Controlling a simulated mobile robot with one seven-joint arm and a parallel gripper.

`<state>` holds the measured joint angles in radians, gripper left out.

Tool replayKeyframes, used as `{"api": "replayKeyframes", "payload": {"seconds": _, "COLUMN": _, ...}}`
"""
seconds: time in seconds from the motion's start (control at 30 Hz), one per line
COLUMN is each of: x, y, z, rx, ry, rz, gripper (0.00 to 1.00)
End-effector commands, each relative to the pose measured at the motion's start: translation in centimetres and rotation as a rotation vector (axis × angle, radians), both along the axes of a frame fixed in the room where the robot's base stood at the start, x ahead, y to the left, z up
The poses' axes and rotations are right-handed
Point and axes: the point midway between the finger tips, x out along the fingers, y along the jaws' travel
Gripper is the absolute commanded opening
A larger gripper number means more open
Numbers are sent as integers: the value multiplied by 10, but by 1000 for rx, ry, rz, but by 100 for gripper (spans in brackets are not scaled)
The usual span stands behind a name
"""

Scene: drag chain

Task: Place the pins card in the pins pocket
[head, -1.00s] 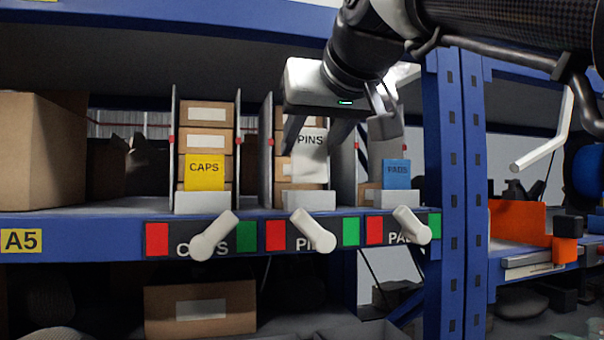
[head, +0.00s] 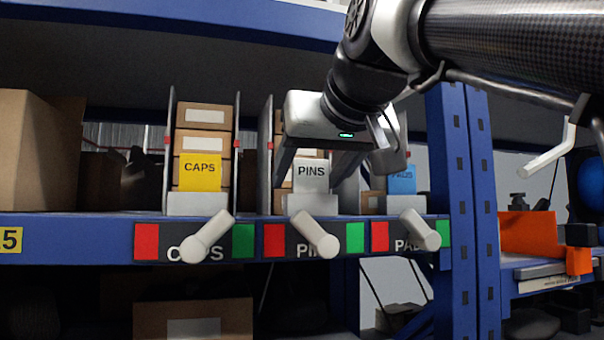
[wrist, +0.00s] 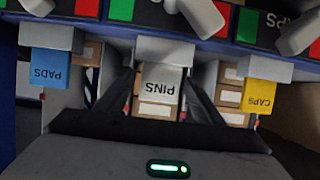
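The pins card (head: 311,174) is a pale grey card marked PINS. It stands upright with its lower end in the white pins pocket (head: 312,204), at about the height of the caps card (head: 200,172) and the pads card (head: 402,180) in theirs. My gripper (head: 309,180) is over the pins bay, with one finger on each side of the card. In the wrist view the pins card (wrist: 161,88) lies between the two dark fingers (wrist: 161,70), with gaps visible beside it. The gripper looks open. The card's bottom edge is hidden in the pocket.
Cardboard boxes fill the bays behind the pockets, between thin upright dividers (head: 265,150). White levers (head: 314,234) jut from the blue shelf edge below. A blue post (head: 462,200) stands at the right, with an orange bin (head: 528,233) beyond it.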

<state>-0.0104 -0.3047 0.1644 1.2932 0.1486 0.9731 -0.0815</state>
Motion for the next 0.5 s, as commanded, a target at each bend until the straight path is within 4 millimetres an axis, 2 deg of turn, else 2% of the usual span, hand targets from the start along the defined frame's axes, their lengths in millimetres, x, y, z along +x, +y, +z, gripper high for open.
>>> {"api": "replayKeyframes", "payload": {"seconds": 0.2, "x": -1, "y": 0, "z": 6, "rx": 0, "ry": -1, "rz": 0, "gripper": 62}}
{"api": "replayKeyframes", "payload": {"seconds": 0.27, "x": -7, "y": -2, "z": 6, "rx": 0, "ry": -2, "rz": 0, "gripper": 62}}
{"api": "replayKeyframes", "payload": {"seconds": 0.5, "x": -51, "y": -14, "z": 26, "rx": 0, "ry": -4, "rz": 0, "gripper": 62}}
